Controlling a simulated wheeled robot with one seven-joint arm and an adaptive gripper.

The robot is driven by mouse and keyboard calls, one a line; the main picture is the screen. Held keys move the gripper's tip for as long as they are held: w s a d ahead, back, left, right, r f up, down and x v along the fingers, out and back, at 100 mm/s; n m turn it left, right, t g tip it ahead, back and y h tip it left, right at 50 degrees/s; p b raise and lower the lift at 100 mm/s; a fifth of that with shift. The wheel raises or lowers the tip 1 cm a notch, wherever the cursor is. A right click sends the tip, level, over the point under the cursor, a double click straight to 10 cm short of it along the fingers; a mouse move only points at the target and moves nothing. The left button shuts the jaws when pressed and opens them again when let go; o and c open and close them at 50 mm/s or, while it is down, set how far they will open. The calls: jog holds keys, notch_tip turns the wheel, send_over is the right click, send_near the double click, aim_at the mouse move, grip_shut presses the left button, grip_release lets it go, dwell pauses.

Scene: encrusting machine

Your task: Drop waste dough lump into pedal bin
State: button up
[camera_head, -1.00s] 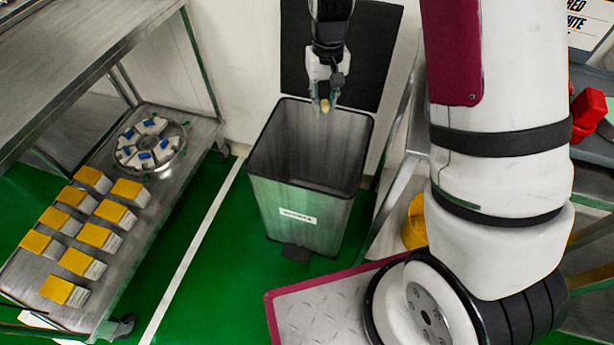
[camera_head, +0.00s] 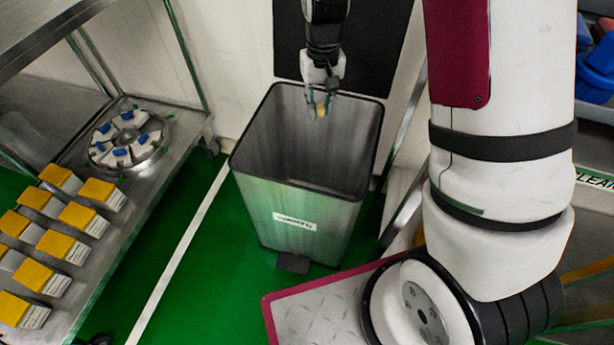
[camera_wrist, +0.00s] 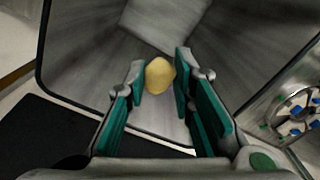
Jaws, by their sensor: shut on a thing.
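My gripper (camera_head: 319,107) is shut on a small yellowish dough lump (camera_head: 320,110), held over the open mouth of the pedal bin (camera_head: 300,212). In the wrist view the lump (camera_wrist: 160,76) sits between the two green-padded fingertips, with the inside of the bin (camera_wrist: 90,50) below it. The bin is a grey metal box with a dark rim, a white label and a black pedal (camera_head: 293,263) at its foot. Its black lid (camera_head: 375,50) stands open upright behind it. The bin's floor is mostly hidden in the head view.
A steel trolley (camera_head: 150,200) on the left carries several yellow-and-white boxes (camera_head: 77,215) and a round disc (camera_head: 125,138) with blue-marked parts. Blue items (camera_head: 598,70) are at the upper right. Green floor with a white line (camera_head: 180,250) is clear between trolley and bin.

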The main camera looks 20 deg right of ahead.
jog(key=shift+f+b, duration=2.2)
jog(key=shift+f, duration=0.75)
jog(key=o, duration=0.8)
jog(key=shift+o, duration=0.2)
notch_tip(320, 180, up, 11)
jog(key=shift+r, duration=0.55)
